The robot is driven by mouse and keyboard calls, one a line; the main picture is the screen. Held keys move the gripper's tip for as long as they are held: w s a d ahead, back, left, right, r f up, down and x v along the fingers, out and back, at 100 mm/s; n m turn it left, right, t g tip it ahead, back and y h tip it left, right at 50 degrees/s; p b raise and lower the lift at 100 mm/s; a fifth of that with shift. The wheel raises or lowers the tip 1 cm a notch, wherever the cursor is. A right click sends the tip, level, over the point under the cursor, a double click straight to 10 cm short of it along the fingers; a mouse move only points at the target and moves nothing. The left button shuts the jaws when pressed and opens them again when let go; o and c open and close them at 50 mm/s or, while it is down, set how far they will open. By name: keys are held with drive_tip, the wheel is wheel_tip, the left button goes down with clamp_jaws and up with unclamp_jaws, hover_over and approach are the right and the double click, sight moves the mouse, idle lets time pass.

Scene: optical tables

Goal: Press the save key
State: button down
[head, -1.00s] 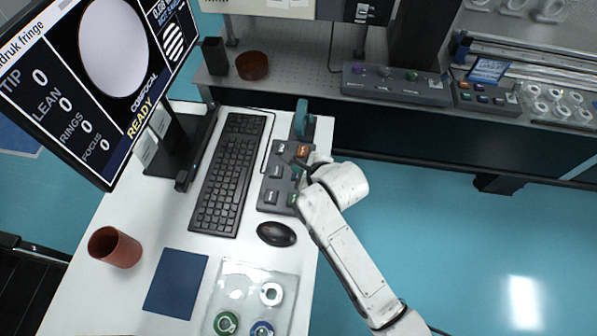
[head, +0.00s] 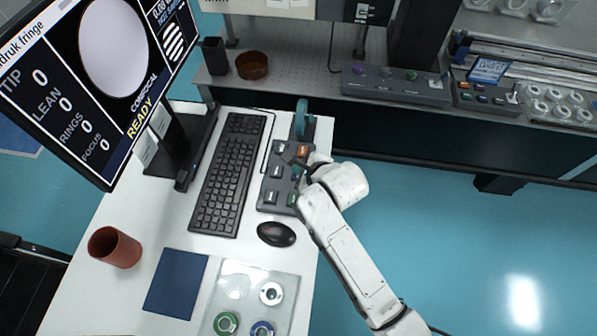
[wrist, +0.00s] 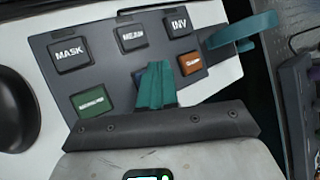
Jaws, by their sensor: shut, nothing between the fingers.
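The dark keypad (head: 267,196) lies on the white desk, right of the keyboard. In the wrist view its keys include MASK (wrist: 69,55), one that looks like MEAN (wrist: 131,37), INV (wrist: 178,22), a green key (wrist: 91,102) and an orange key (wrist: 190,63). The green and orange labels are too small to read surely. I read no key as SAVE. My gripper (wrist: 157,72) is shut and empty, its teal fingertips over the keypad between the green and orange keys.
A black keyboard (head: 228,175) and a mouse (head: 276,234) lie close by. A teal object (head: 301,118) stands at the keypad's far end. A monitor (head: 100,75) reads READY. A brown cup (head: 115,247), blue pad (head: 176,283) and clear tray (head: 238,285) occupy the near desk.

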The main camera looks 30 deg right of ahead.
drive_tip(key=shift+f, duration=0.4)
drive_tip(key=shift+f+b, duration=0.3)
drive_tip(key=shift+f, duration=0.15)
idle(0.7)
drive_tip(key=shift+r, duration=0.1)
drive_tip(key=shift+r+p, duration=0.75)
drive_tip(key=shift+p, duration=0.15)
drive_tip(key=shift+r, duration=0.1)
wheel_tip(320, 180, up, 5)
drive_tip(key=p, duration=0.5)
idle(0.9)
